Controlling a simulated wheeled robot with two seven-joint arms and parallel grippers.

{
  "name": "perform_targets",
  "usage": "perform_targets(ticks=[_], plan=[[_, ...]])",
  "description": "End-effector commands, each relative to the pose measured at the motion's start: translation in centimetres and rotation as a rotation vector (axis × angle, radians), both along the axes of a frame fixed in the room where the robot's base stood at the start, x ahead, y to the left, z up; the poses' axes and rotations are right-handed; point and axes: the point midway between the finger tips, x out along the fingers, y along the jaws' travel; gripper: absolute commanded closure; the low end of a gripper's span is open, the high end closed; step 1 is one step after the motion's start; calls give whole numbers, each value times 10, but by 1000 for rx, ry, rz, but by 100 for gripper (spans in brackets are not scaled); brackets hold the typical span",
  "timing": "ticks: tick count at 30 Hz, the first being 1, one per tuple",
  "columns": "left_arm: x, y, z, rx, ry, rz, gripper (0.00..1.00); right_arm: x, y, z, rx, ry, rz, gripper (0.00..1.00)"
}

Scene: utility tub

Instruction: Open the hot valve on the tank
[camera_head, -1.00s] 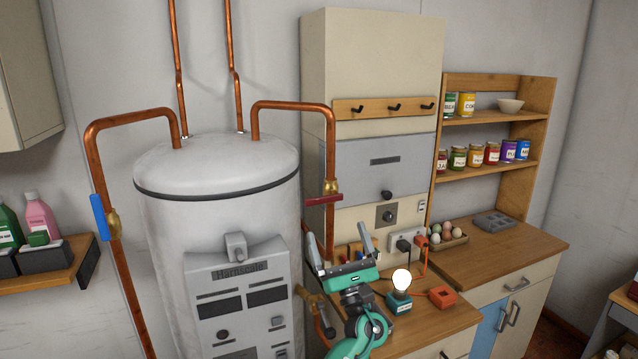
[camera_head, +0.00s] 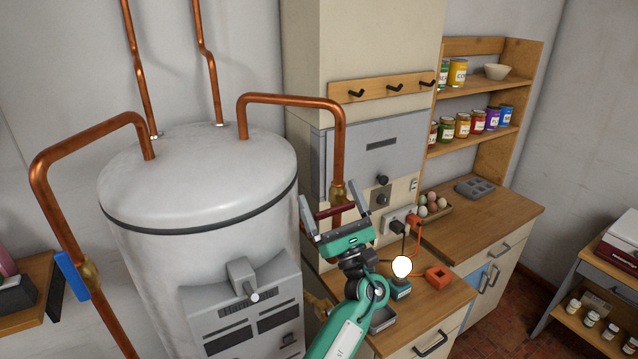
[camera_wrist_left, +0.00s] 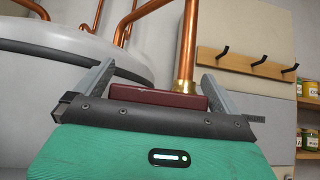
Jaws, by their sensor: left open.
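The white tank (camera_head: 200,185) stands left of centre in the head view. A red valve handle (camera_head: 335,211) sits crosswise on the brass valve (camera_head: 338,193) of the right copper pipe. A blue handle (camera_head: 72,275) lies along the left copper pipe. My left gripper (camera_head: 329,194) is open in front of the red handle. In the left wrist view, the red handle (camera_wrist_left: 158,97) shows between the two spread fingers, just beyond the palm edge; I cannot tell whether they touch. My right gripper is not in view.
A wooden counter (camera_head: 445,300) right of the tank carries a lit bulb (camera_head: 402,267), an orange box (camera_head: 438,277) and a socket with cables. A tall cabinet (camera_head: 380,45) with a hook rail stands behind the gripper. A jar shelf (camera_head: 480,88) is at the right.

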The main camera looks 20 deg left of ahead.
Motion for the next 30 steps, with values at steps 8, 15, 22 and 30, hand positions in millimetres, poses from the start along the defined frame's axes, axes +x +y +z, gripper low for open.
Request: perform_targets(ticks=[8, 15, 22, 30], plan=[[-2, -3, 3, -1, 0, 1, 0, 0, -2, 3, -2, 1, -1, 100], [-1, -3, 3, 0, 0, 1, 22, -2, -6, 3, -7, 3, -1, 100], [-1, -3, 2, 0, -1, 2, 0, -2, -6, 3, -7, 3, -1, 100], [-1, -1, 0, 0, 0, 1, 0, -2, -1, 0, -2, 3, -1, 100]])
